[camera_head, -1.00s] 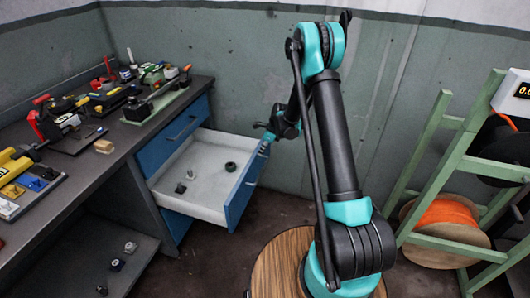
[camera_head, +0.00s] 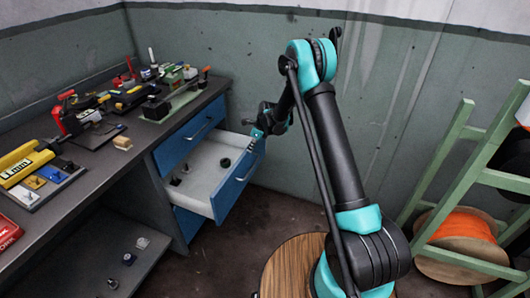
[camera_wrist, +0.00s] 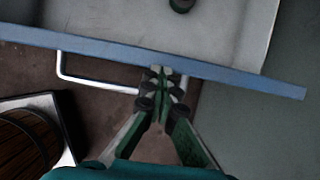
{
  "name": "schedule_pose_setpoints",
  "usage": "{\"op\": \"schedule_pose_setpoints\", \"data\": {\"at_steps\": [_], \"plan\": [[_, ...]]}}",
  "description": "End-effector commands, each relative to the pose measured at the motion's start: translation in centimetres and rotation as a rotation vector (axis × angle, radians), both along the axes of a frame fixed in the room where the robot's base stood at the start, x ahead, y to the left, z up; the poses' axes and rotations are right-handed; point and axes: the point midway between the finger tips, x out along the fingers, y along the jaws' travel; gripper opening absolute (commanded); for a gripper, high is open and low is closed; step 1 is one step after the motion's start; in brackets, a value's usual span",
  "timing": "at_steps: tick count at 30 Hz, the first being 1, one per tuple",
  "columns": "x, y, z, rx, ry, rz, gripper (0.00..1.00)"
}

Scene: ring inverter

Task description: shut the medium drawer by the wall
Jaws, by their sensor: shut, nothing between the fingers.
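The medium drawer (camera_head: 238,184) of the blue cabinet by the wall is partly open. It has a blue front and a pale grey inside with a few small dark items in it. My gripper (camera_head: 257,134) is at the outer side of the drawer front, near its wall-side end. In the wrist view, my gripper (camera_wrist: 161,72) is shut and empty, with its tips at the blue drawer front (camera_wrist: 100,42), beside one end of the metal handle (camera_wrist: 95,84). They appear to touch the front. The exact contact is hard to see.
A shut drawer (camera_head: 190,137) is above, and another blue front (camera_head: 187,222) is below. The workbench (camera_head: 85,180) at left carries tools. A green rack (camera_head: 455,170) with an orange spool (camera_head: 462,227) stands at right. The floor before the drawer is clear.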

Motion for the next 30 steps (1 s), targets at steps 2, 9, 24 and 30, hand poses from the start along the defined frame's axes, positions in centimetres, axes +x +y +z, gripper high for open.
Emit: {"op": "schedule_pose_setpoints", "data": {"at_steps": [2,9,24,30], "plan": [[0.7,2.3,-0.1,-0.001,0.001,0.004,0.00],[3.1,8.6,-0.1,-0.001,-0.001,0.003,0.00],[6.5,17.9,-0.1,-0.001,-0.001,0.001,0.00],[7.1,19.3,-0.1,-0.001,-0.001,0.000,0.00]]}}
